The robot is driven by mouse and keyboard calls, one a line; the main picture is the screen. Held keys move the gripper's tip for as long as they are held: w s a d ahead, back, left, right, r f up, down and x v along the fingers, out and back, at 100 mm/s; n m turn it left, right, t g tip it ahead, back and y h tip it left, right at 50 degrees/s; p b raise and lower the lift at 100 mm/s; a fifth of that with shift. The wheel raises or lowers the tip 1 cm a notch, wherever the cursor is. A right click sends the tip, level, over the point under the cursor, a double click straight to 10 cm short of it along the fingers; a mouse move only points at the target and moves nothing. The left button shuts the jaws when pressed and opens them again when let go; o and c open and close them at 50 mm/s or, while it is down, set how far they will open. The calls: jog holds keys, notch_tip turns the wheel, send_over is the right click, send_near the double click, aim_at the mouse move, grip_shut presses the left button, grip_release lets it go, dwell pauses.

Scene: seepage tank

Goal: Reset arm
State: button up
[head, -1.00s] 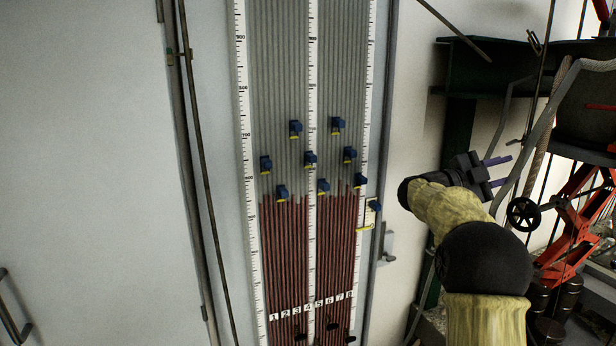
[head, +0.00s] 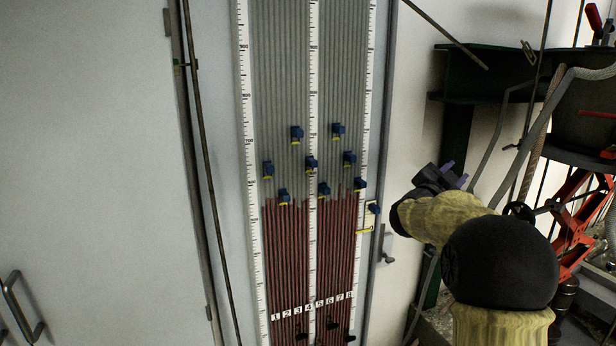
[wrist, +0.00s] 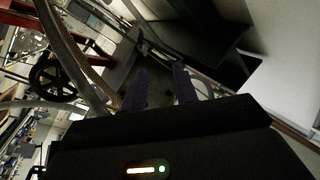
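My gripper (head: 456,176) is in the right half of the head view, at the end of my yellow and black arm, which partly hides it. Its purple fingers point away, towards the dark equipment at the right. In the wrist view my gripper (wrist: 160,80) shows two dark purple fingers standing apart with nothing between them. It is open and empty, to the right of the manometer board (head: 315,170) and apart from it.
The board has red-filled tubes, white scales and several blue markers. A dark green frame (head: 457,140), hoses and a red stand (head: 572,225) crowd the right side. A handwheel (wrist: 57,77) shows in the wrist view. A pale cabinet door (head: 90,150) fills the left.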

jog(key=s+a+f+n+g+y+p, duration=0.1)
jog(key=s+a+f+n+y, duration=0.3)
jog(key=a+f+n+y, duration=0.25)
jog(key=s+a+f+n+y+p, duration=0.2)
jog(key=s+a+f+n+y, duration=0.1)
jog(key=a+f+n+y, duration=0.35)
jog(key=s+a+f+n+g, duration=0.1)
jog(key=s+a+f+g, duration=0.1)
jog(key=s, duration=0.7)
jog(key=s+a+f+n+g+y+p, duration=0.1)
jog(key=s+a+f+g, duration=0.1)
jog(key=s+f+g, duration=0.2)
jog(key=s+a+f+n+g, duration=0.1)
jog(key=s+f+g, duration=0.3)
jog(key=s+f, duration=0.4)
jog(key=s+a, duration=0.1)
jog(key=s, duration=0.5)
jog(key=shift+y+p, duration=0.35)
jog(key=shift+y, duration=0.05)
jog(key=shift+w, duration=0.1)
jog(key=shift+w, duration=0.1)
